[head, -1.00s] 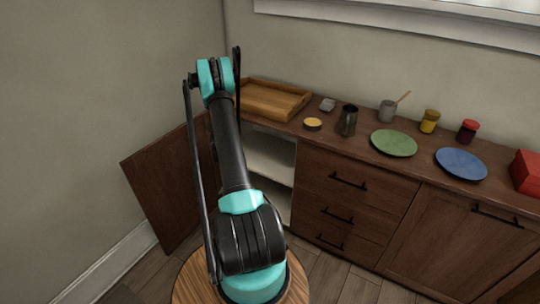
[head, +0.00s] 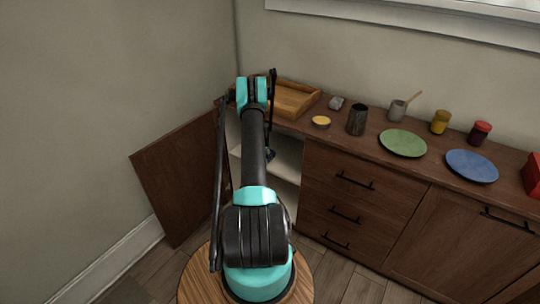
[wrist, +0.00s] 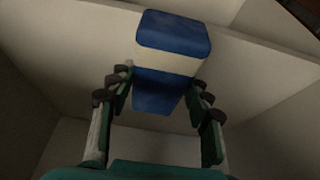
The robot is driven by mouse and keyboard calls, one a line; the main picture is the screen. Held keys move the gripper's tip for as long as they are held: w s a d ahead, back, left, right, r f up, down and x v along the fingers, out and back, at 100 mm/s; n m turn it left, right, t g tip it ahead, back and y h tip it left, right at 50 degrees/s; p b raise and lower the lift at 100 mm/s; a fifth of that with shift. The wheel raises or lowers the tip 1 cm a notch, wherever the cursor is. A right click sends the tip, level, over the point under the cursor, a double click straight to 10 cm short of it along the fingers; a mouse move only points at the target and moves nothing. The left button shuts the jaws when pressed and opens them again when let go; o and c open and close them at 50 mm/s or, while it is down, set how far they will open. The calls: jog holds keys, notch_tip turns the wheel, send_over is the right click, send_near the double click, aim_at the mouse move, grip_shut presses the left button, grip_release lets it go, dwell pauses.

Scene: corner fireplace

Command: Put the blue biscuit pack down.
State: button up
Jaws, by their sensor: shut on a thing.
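The blue biscuit pack (wrist: 172,32), blue with a white band, is between the fingers of my gripper (wrist: 162,86) in the wrist view. The fingers are shut on its sides. The pack is in front of pale inner surfaces of the cabinet; whether it touches any of them I cannot tell. In the head view, my arm reaches toward the open cabinet compartment (head: 285,158) at the left end of the sideboard. The pack cannot be made out there, and my gripper is mostly hidden behind the arm.
The open cabinet door (head: 180,178) stands to the left of the compartment. On the sideboard top are a wooden tray (head: 292,98), a yellow-topped tin (head: 321,121), a dark mug (head: 357,120), a green plate (head: 403,143) and a blue plate (head: 472,166). Pale walls flank the pack.

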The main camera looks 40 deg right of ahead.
jog(key=d, duration=0.1)
jog(key=w+d, duration=0.1)
jog(key=d, duration=0.2)
jog(key=shift+w+d, duration=0.15)
jog(key=shift+w, duration=0.15)
jog(key=shift+f, duration=0.75)
jog(key=shift+f, duration=0.15)
jog(key=o, duration=1.2)
jog(key=shift+o, duration=0.2)
